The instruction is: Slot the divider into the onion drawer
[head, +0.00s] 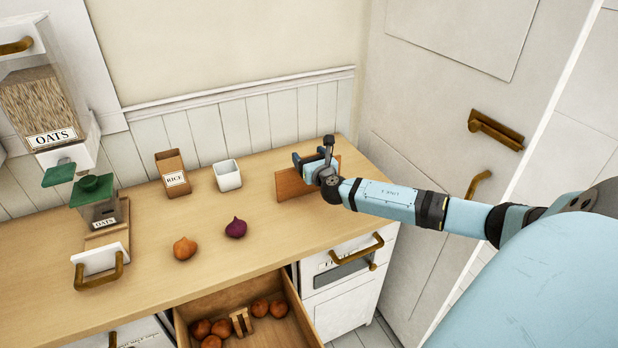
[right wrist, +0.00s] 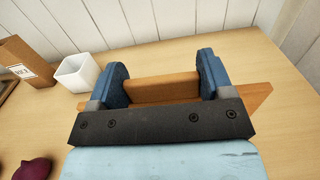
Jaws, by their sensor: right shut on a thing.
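The divider is a flat orange-brown wooden board (head: 292,185), at the right end of the counter in the head view. My right gripper (head: 314,168) is shut on it. The right wrist view shows the divider (right wrist: 162,89) between the two blue fingers (right wrist: 163,80), sticking out past the right finger. I cannot tell whether its lower edge touches the counter. The onion drawer (head: 228,294) is open below the counter's front edge, left of the gripper. It holds several brown onions (head: 259,307) and a small slotted wooden piece (head: 241,321). My left gripper is not in view.
On the wooden counter (head: 145,222) are a brown onion (head: 185,248), a red onion (head: 236,228), a white cup (head: 228,175), a rice box (head: 173,173) and an oats container (head: 103,212). A closed white drawer (head: 345,262) is right of the open one. A tall cabinet stands at right.

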